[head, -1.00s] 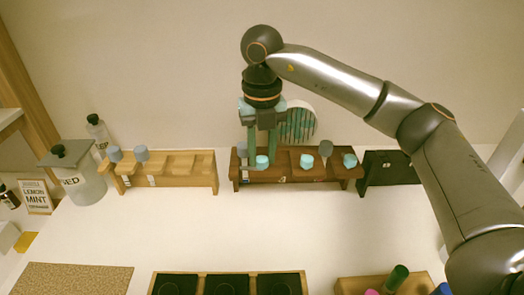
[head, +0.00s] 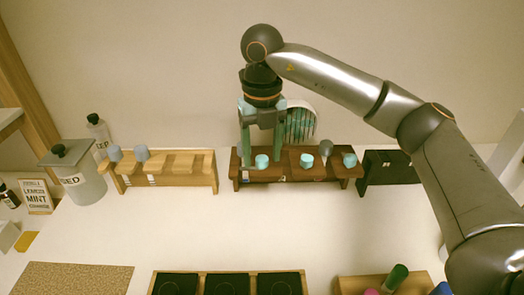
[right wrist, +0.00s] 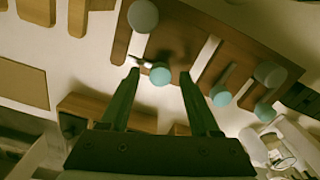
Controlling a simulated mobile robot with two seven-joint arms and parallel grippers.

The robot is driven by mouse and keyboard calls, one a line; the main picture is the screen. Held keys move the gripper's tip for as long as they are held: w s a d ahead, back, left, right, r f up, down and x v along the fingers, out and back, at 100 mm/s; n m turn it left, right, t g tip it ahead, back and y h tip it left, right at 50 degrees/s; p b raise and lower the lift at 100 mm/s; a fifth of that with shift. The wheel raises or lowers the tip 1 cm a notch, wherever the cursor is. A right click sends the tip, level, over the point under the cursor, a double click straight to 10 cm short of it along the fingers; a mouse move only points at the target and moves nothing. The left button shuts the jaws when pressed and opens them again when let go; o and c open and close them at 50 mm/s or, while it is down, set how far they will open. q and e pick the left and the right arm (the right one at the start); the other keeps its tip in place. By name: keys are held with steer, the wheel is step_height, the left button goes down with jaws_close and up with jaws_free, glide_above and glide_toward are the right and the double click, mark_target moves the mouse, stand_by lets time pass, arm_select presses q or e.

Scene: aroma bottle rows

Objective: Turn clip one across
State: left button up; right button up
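My right gripper (head: 262,160) points down over the left part of the dark brown rack (head: 290,172). Its two green fingers are apart, and it also shows in the right wrist view (right wrist: 160,78). A teal-capped bottle (head: 262,161) stands at the fingertips; its round cap (right wrist: 160,76) lies between them in the right wrist view. A small pale piece (right wrist: 140,62), possibly a clip, sits beside that cap. A grey cap (right wrist: 142,15) lies just beyond it. I cannot clearly make out a clip in the head view. My left gripper is not in view.
More teal caps (head: 306,160) (head: 349,160) and a grey cap (head: 326,147) stand on the rack's right part. A light wooden rack (head: 200,185) is to the left, a black stand (head: 390,168) to the right.

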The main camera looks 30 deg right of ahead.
mark_target(263, 158)
step_height(263, 158, up, 12)
steer(key=p, duration=0.2)
steer(key=shift+r, duration=0.25)
stand_by(0.5)
steer(key=shift+s, duration=0.1)
